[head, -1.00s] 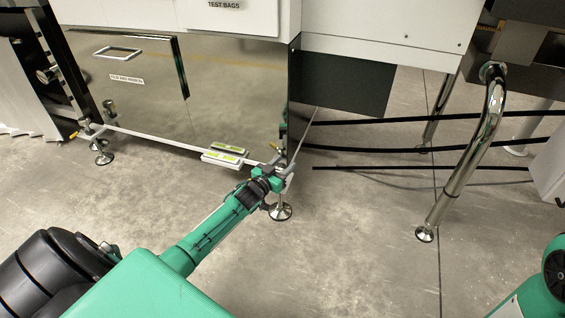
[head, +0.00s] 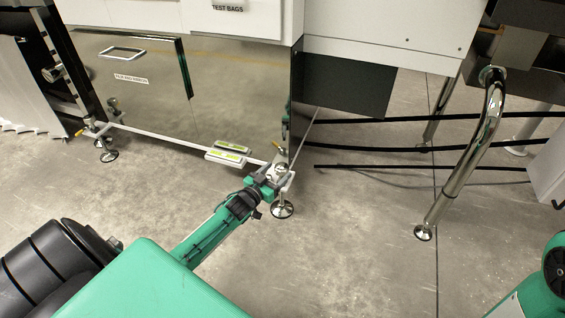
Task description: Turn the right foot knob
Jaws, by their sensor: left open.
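The right foot knob (head: 282,169) is a small shiny metal part at the cabinet's right front corner, above a round metal foot (head: 282,210) on the floor. My left gripper (head: 276,176) is open at the knob, its grey fingers just in front of and beside it. I cannot tell whether the fingers touch the knob. My right gripper is out of view.
The left foot (head: 109,156) stands further left. A chrome tube leg (head: 465,165) and black cables (head: 400,149) are at right. The floor in front is clear.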

